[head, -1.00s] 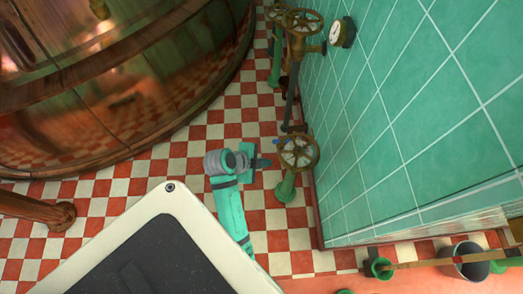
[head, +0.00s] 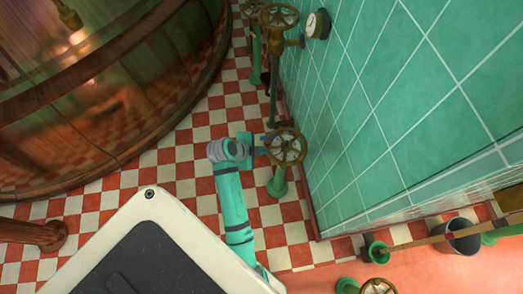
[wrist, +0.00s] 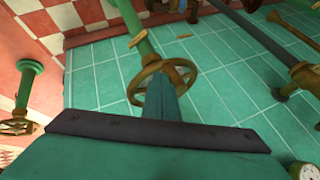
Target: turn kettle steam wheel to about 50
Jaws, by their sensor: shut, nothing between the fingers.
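A brass spoked handwheel (head: 286,146) stands on a green pedestal (head: 278,184) beside the tiled wall. My gripper (head: 266,145) is at the wheel's left edge in the head view. In the wrist view my gripper's shut fingers (wrist: 164,98) overlap the handwheel (wrist: 181,70); contact is unclear. Further back are another brass handwheel (head: 278,17) and a round white-faced gauge (head: 317,24) on the wall; its reading is too small to tell. The frames do not show which wheel is the steam wheel.
A large copper kettle (head: 130,90) fills the upper left. Green tiled wall (head: 400,110) closes the right side. A grey bucket (head: 462,236) and another handwheel (head: 377,286) are at lower right. Checkered floor (head: 185,150) is open between kettle and wheel.

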